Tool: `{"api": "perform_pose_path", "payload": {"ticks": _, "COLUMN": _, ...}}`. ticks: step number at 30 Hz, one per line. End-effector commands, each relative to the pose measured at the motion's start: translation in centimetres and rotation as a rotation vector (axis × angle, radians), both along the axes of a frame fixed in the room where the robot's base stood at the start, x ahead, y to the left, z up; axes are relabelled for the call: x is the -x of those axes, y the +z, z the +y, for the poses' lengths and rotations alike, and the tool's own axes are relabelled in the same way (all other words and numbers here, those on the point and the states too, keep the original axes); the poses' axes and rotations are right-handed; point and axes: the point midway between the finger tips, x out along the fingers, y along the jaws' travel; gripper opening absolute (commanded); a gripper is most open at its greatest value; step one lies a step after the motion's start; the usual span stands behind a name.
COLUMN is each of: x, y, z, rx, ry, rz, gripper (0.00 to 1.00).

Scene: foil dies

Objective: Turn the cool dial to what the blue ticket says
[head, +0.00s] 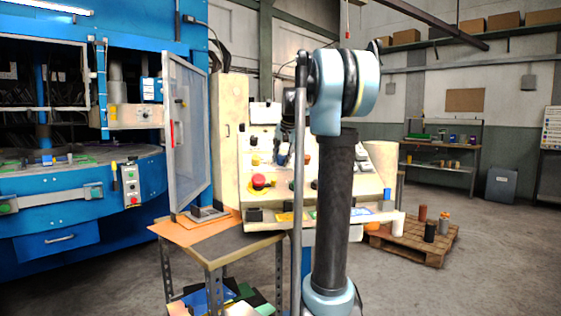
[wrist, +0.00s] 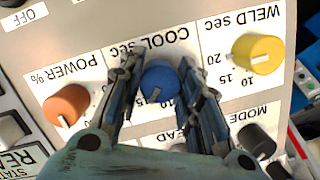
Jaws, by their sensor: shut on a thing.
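The cool dial (wrist: 158,82) is a blue knob under an upside-down "COOL sec" label in the wrist view. My gripper (wrist: 157,69) has one finger on each side of it and is shut on it. The dial's pale pointer mark faces down and slightly left in the picture.
A yellow dial (wrist: 258,53) labelled "WELD sec" and an orange dial (wrist: 66,104) labelled "POWER %" flank the blue one closely. A red mushroom button (head: 260,181) sits on the sloping console.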

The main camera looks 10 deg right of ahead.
Motion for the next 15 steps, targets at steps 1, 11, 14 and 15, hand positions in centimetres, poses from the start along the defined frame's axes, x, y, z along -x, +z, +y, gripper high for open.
{"api": "perform_pose_path", "payload": {"ticks": 1, "x": 0.02, "y": -0.01, "z": -0.03, "rx": -0.005, "ry": -0.007, "rz": 0.0, "gripper": 0.08}}
{"api": "perform_pose_path", "payload": {"ticks": 11, "x": 0.03, "y": -0.02, "z": -0.06, "rx": -0.017, "ry": -0.026, "rz": 0.001, "gripper": 0.08}}
{"api": "perform_pose_path", "payload": {"ticks": 14, "x": 0.03, "y": -0.02, "z": -0.06, "rx": -0.016, "ry": -0.026, "rz": 0.0, "gripper": 0.08}}
{"api": "perform_pose_path", "payload": {"ticks": 15, "x": 0.02, "y": -0.02, "z": -0.08, "rx": -0.016, "ry": -0.026, "rz": 0.0, "gripper": 0.08}}
